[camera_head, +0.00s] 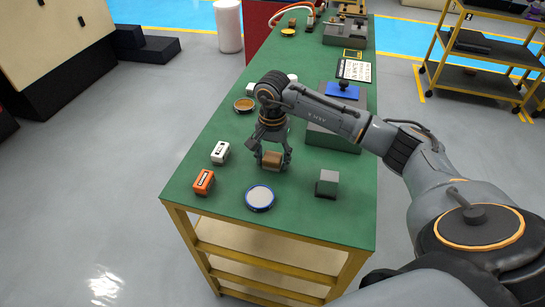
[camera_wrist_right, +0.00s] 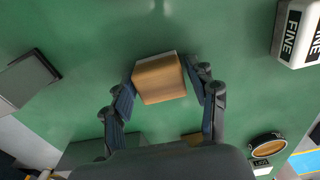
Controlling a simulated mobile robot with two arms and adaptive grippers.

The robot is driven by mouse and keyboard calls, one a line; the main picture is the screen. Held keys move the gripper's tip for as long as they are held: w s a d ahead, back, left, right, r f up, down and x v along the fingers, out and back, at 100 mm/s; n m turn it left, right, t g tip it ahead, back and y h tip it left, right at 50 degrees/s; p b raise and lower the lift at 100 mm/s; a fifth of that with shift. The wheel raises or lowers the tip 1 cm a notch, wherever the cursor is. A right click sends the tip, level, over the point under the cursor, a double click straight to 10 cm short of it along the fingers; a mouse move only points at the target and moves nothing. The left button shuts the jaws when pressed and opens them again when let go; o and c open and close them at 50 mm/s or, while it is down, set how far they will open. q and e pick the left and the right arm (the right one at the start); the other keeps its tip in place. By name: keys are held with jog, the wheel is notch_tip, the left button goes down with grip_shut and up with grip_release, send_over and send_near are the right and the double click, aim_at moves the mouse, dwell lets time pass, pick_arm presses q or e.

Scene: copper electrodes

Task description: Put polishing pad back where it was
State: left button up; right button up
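My right gripper (camera_head: 272,158) reaches down over the near part of the green table, with its fingers on both sides of a tan-brown block (camera_head: 271,161). This block looks like the polishing pad. My left gripper is not in view.
A blue-rimmed round dish (camera_head: 260,197), an orange box (camera_head: 204,181), a white box (camera_head: 220,152) marked FINE in the wrist view, and a grey-green cube (camera_head: 327,183) stand around the gripper. An amber dish (camera_head: 244,105) lies farther back. Bare green table (camera_head: 305,220) shows in front.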

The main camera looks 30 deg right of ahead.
aim_at(272, 156)
jog(key=shift+r, duration=0.1)
jog(key=shift+r+p, duration=0.2)
jog(key=shift+p, duration=0.1)
notch_tip(272, 156, up, 12)
jog(key=b, duration=0.3)
jog(key=shift+a+f, duration=0.1)
jog(key=shift+f, duration=0.05)
